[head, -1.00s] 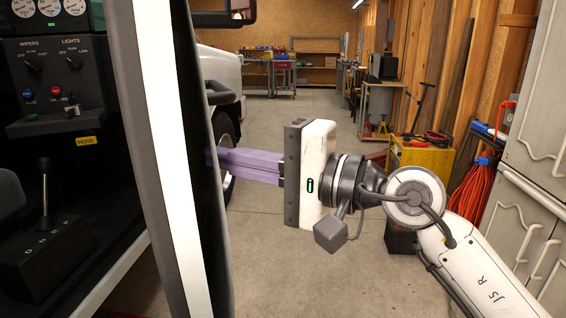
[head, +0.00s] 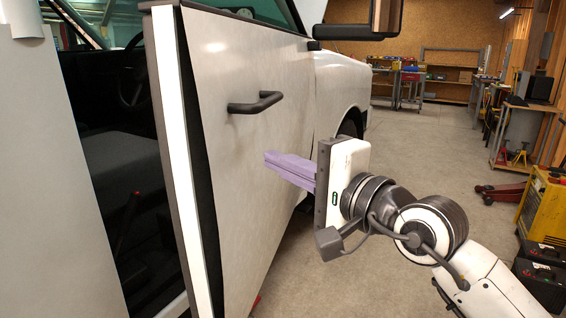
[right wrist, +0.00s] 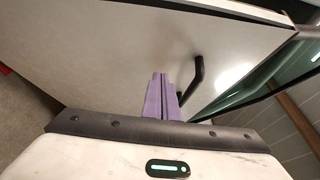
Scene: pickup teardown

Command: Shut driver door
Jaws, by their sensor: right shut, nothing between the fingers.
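The white driver door (head: 250,160) of the pickup stands ajar in the head view, with a dark gap between its edge and the cab. Its black handle (head: 256,103) is on the outer face. My right gripper (head: 268,160) has its purple fingers shut and empty, pointing at the outer face below and right of the handle. Whether the tips touch the panel I cannot tell. In the right wrist view the door (right wrist: 120,50) fills much of the picture, with the handle (right wrist: 196,75) just right of the purple fingers (right wrist: 158,78). My left gripper is not in view.
A side mirror (head: 360,25) juts out above the door. A yellow cabinet (head: 540,205) and black batteries (head: 542,275) stand at the right. A red floor jack (head: 500,192) lies behind. Workbenches (head: 410,85) are at the back. Concrete floor between is clear.

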